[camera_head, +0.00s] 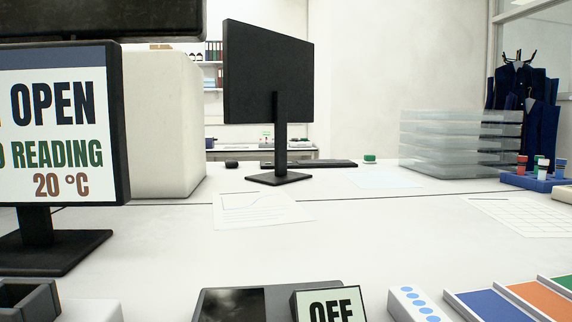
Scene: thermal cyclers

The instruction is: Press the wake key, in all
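No key marked as a wake key can be made out in the head view. A monitor (62,128) at the left shows a partly cut-off screen reading "OPEN", "READING" and "20 °C". At the bottom middle, a small tilted display (330,306) reads "OFF", cut by the lower frame edge. It sits at a dark grey device (272,286) with a glossy black panel (232,305). Whether any key is on that device is hidden below the frame. My gripper is not in view.
A white bench (360,235) spans the view. A black monitor (268,75) stands turned away behind, near a white boxy unit (165,120). Stacked clear trays (460,145) and a blue tube rack (540,181) are at right. A white block with blue dots (415,303) and coloured panels (488,305) line the front.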

